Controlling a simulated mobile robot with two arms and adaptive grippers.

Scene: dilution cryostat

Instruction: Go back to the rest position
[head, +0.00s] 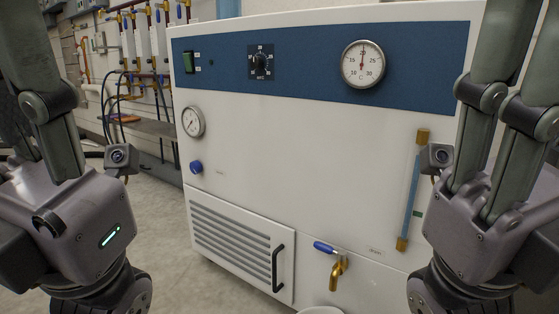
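My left gripper (68,215) stands at the left edge with its grey fingers pointing up. Its fingertips run out of the top of the picture. My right gripper (490,205) stands at the right edge, also with its fingers up and the tips cut off by the frame. I cannot tell how far either one is open. I see nothing held in the parts that show. Both grippers are in front of a white cabinet (290,150) with a blue top panel, and neither visibly touches it.
The cabinet bears a switch (188,62), a black knob (261,62), a dial thermometer (363,64), a gauge (193,122), a blue-handled brass tap (337,271) and a vent door (238,247). A pale rim (320,311) shows below the tap. Pipes and hoses (130,60) line the wall. Floor (165,225) shows at left.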

